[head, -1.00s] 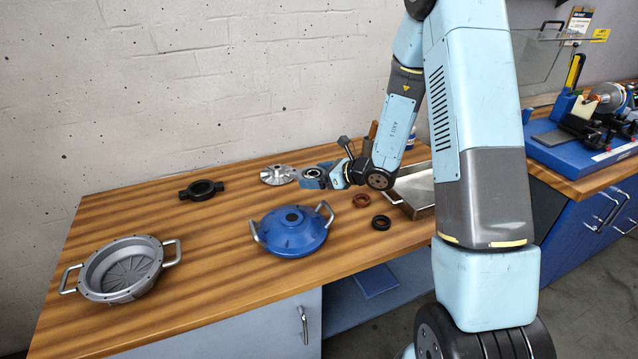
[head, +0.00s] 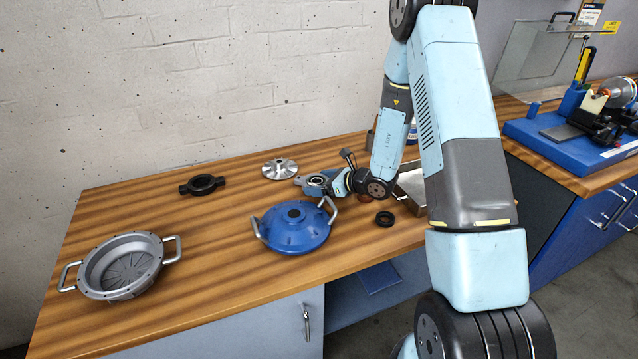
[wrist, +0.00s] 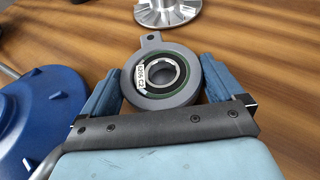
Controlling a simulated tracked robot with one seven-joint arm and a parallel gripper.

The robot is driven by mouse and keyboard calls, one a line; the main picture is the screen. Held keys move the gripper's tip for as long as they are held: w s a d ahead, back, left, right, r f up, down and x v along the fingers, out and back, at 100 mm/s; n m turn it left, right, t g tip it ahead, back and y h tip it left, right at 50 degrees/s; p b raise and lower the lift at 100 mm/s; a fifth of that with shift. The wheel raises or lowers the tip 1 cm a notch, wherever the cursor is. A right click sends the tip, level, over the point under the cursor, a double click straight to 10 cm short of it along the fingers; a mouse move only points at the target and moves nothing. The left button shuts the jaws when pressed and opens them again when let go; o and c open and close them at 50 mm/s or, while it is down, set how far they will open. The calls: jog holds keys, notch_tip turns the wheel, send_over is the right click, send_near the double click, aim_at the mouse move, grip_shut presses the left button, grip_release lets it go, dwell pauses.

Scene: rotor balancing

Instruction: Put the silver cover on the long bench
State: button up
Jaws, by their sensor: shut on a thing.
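The silver cover, a round bowl-like part with two handles (head: 118,268), lies open side up at the left end of the wooden bench (head: 210,285). My gripper (head: 312,184) is well to its right, beyond the blue cover. In the wrist view my gripper (wrist: 160,85) is shut on a grey bearing ring (wrist: 186,97) with a small tab and a white label. The fingers sit on either side of the ring. Whether the ring touches the bench is not clear. The silver cover is not in the wrist view.
A blue cover with two handles (head: 293,238) sits near my gripper. A silver flanged disc (head: 280,169) and a black ring with lugs (head: 202,185) lie behind. A small black ring (head: 384,219) and metal tray (head: 411,184) are right. A second bench holds a blue fixture (head: 560,142).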

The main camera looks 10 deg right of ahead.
jog(key=o, duration=1)
jog(key=shift+o, duration=0.2)
